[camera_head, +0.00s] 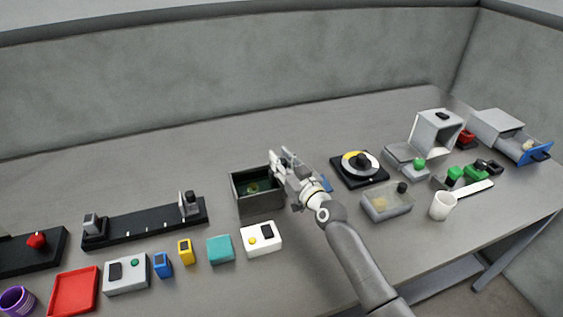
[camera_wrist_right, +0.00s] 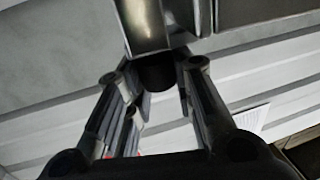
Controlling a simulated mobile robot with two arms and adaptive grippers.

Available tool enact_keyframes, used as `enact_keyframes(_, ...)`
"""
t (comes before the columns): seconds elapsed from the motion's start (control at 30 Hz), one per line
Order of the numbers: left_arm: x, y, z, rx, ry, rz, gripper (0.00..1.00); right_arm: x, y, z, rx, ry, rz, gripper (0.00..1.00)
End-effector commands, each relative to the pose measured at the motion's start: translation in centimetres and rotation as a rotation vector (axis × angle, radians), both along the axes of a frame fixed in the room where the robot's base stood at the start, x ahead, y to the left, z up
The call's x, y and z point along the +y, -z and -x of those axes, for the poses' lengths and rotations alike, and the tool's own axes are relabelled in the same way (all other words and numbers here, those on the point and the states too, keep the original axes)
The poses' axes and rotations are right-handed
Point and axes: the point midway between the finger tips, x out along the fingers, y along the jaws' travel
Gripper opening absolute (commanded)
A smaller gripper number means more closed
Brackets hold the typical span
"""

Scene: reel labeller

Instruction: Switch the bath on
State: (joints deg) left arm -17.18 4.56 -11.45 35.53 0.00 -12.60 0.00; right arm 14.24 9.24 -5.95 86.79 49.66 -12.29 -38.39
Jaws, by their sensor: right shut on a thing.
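A dark open box (camera_head: 260,205), which looks like the bath, stands mid-table with a greenish patch inside. My right gripper (camera_head: 281,162) is over its right end, with the arm coming in from the lower right and covering that side. In the right wrist view, the fingers (camera_wrist_right: 157,95) are closed around a dark round piece (camera_wrist_right: 156,74) beneath a shiny metal part (camera_wrist_right: 147,25). I cannot tell exactly what this piece is. My left gripper is not in view.
A white box (camera_head: 261,238) with a yellow button stands in front of the bath. A round dial unit (camera_head: 358,168) and a clear tray (camera_head: 387,205) are to the right. A long black rail (camera_head: 145,223) lies left. The table behind the bath is clear.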

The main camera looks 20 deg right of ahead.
Motion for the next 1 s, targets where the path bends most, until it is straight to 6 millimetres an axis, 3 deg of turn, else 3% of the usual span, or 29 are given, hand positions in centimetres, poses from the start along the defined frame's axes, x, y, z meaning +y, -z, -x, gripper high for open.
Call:
enact_keyframes(0.17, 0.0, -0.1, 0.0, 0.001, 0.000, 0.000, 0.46, 0.1, 0.6, 0.1, 0.014, -0.003, 0.003, 0.00)
enact_keyframes(0.2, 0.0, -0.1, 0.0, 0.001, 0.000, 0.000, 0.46, 0.1, 0.7, 0.2, 0.015, -0.003, 0.003, 0.27)
enact_keyframes(0.37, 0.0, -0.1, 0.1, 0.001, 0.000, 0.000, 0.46, 0.1, 0.7, 0.2, 0.015, -0.003, 0.003, 0.46)
enact_keyframes(0.77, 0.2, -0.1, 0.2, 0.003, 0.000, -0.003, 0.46, 0.1, 0.6, 0.5, 0.014, -0.004, 0.003, 0.46)
enact_keyframes(1.0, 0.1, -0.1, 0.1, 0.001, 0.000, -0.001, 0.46, -0.7, 0.7, 3.5, 0.014, -0.003, 0.004, 0.46)
